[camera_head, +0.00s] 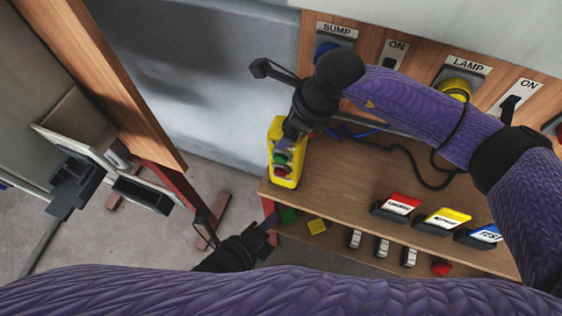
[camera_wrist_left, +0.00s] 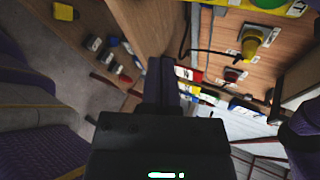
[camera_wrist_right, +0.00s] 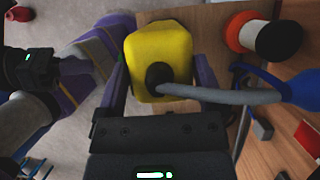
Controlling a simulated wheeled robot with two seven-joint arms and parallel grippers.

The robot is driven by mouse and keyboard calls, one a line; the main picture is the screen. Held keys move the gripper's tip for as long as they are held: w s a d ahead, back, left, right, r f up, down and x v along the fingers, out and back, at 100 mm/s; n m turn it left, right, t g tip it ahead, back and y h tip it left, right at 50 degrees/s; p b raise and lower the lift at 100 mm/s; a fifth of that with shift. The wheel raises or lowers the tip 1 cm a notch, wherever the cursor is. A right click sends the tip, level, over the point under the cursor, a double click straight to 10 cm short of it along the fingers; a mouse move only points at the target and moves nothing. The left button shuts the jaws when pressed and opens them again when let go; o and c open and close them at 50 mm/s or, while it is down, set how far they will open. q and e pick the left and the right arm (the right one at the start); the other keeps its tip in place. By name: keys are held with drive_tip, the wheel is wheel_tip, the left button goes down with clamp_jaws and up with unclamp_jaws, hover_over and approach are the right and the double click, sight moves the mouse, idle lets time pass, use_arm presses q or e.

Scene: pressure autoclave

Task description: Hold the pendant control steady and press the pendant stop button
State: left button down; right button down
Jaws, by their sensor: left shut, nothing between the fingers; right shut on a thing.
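The yellow pendant control (camera_head: 290,178) hangs at the left end of the wooden panel, with a green button (camera_head: 281,157) above a red button (camera_head: 282,171) on its face. My right gripper (camera_head: 293,140) is shut on the pendant near its top. In the right wrist view the pendant (camera_wrist_right: 160,50) sits between the fingers, with its grey cable running right; its buttons are hidden there. My left gripper (camera_head: 268,226) is shut and empty, below the pendant and apart from it. In the left wrist view its closed fingers (camera_wrist_left: 166,80) show, but I cannot make out the pendant.
The wooden panel (camera_head: 345,185) carries red, yellow and blue labelled blocks, several small switches and a red knob (camera_head: 441,268). SUMP and LAMP controls (camera_head: 455,88) are on the back board. A wooden post (camera_head: 115,85) stands left. Open floor shows between post and panel.

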sight(280, 172)
use_arm(q)
drive_tip(key=a+m+g+y, duration=0.1)
drive_tip(key=s+a+r+m+g+y, duration=0.1)
drive_tip(key=shift+s+a+r+m+y, duration=0.1)
drive_tip(key=shift+s+a+m+y, duration=0.1)
drive_tip(key=shift+a+m+y, duration=0.1)
use_arm(e)
drive_tip(key=shift+d, duration=0.1)
drive_tip(key=shift+s, duration=0.1)
use_arm(q)
drive_tip(key=w+d, duration=0.2)
drive_tip(key=w, duration=0.6)
drive_tip(key=shift+w+d, duration=0.15)
drive_tip(key=shift+d, duration=0.25)
idle(1.5)
drive_tip(key=shift+w+d, duration=0.15)
drive_tip(key=shift+w, duration=0.2)
